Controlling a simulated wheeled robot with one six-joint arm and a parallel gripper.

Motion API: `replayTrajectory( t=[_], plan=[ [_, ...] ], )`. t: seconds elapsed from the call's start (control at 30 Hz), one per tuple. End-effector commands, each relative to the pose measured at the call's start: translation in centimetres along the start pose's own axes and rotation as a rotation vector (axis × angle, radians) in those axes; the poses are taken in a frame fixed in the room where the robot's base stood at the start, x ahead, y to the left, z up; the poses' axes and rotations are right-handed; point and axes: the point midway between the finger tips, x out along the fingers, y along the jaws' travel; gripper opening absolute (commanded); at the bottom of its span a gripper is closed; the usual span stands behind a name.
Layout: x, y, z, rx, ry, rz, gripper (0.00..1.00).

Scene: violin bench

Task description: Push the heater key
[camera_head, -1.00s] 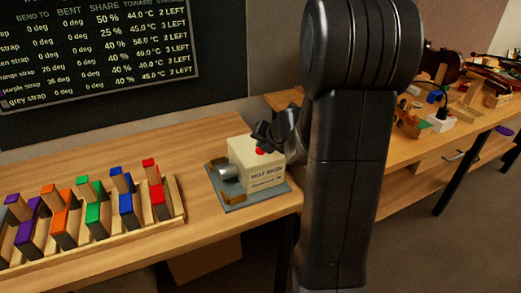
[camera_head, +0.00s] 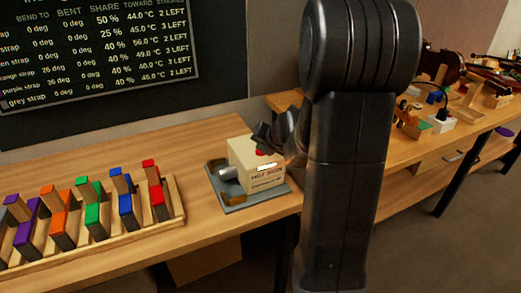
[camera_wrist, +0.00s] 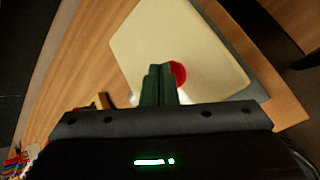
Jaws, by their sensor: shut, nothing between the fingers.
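The heater is a cream box (camera_head: 240,155) on a grey base plate (camera_head: 232,205) near the bench's front edge. A metal cylinder (camera_head: 226,173) sticks out of its left side. Its round red key (camera_wrist: 179,74) is on the top face; in the head view only part of the key (camera_head: 260,153) shows beside my gripper. My gripper (camera_wrist: 158,70) is shut and empty. Its green fingertips are over the box top and overlap the key's left edge in the wrist view; whether they touch it I cannot tell.
A wooden rack (camera_head: 178,207) with several coloured straps stands to the left. A dark board with a table of figures (camera_head: 95,50) hangs behind. Violin parts (camera_head: 440,120) lie on the bench at right. Bare bench top lies between rack and heater.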

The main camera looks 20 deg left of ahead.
Motion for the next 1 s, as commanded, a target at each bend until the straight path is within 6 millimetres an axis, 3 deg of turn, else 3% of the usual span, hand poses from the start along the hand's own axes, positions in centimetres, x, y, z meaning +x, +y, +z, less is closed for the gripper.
replayTrajectory(
  t=[0.47,1.0],
  plan=[
    [-0.6,0.4,0.4,0.000,0.000,0.000,0.00],
    [-4.2,3.1,3.1,-0.001,0.000,0.000,0.00]
  ],
)
